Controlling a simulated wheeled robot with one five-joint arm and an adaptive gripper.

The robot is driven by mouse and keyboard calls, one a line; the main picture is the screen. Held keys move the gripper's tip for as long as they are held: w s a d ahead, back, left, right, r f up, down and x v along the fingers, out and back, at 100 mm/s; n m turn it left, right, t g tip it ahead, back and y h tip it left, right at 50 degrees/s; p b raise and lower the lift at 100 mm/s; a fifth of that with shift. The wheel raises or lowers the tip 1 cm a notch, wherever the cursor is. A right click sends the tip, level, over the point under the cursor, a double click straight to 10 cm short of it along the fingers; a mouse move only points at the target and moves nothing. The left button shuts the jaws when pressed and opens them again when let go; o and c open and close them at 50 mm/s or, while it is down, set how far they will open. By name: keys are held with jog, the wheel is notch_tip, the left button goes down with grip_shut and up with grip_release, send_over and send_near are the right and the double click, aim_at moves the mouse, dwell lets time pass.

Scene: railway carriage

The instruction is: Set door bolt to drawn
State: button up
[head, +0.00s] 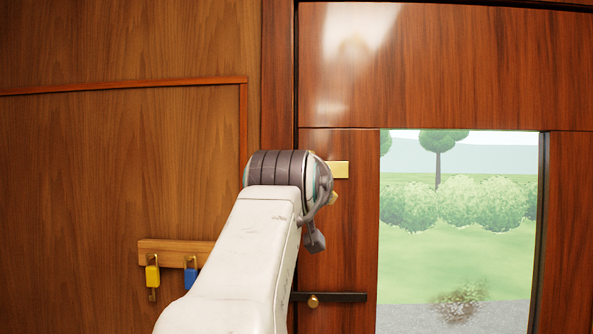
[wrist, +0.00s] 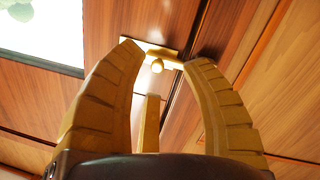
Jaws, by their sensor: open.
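A brass fitting that looks like the door bolt (head: 340,169) is on the door's left edge, partly hidden behind my wrist in the head view. In the wrist view its brass plate shows beyond my fingertips, with a round knob (wrist: 157,66) on it. A brass bar runs from it to the dark gap at the door's edge; whether it crosses cannot be told. My gripper (wrist: 163,55) is open, its two curved fingers on either side of the knob in the picture. Contact is not visible. A narrow yellow-brown piece between the fingers is unclear.
Lower on the door is a dark horizontal bar (head: 345,297) with a brass knob (head: 313,301). Yellow (head: 152,273) and blue (head: 190,278) padlock-like things hang on a wooden rail (head: 175,249) at left. The door window (head: 455,235) is at right.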

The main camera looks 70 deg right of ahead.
jog(key=shift+w+d+r+n+h+p, duration=0.15)
jog(key=shift+w+d+r+n+p, duration=0.3)
jog(key=shift+d, duration=0.8)
jog(key=shift+w+d+r+n+h+p, duration=0.25)
jog(key=shift+d+n+p, duration=0.35)
jog(key=shift+d, duration=0.65)
jog(key=shift+w+d+r+n+h+p, duration=0.1)
jog(key=shift+w+d+r+n+p, duration=0.35)
jog(key=shift+d, duration=0.8)
jog(key=shift+s+f, duration=0.1)
jog(key=shift+s, duration=0.05)
grip_shut()
jog(key=shift+a, duration=0.1)
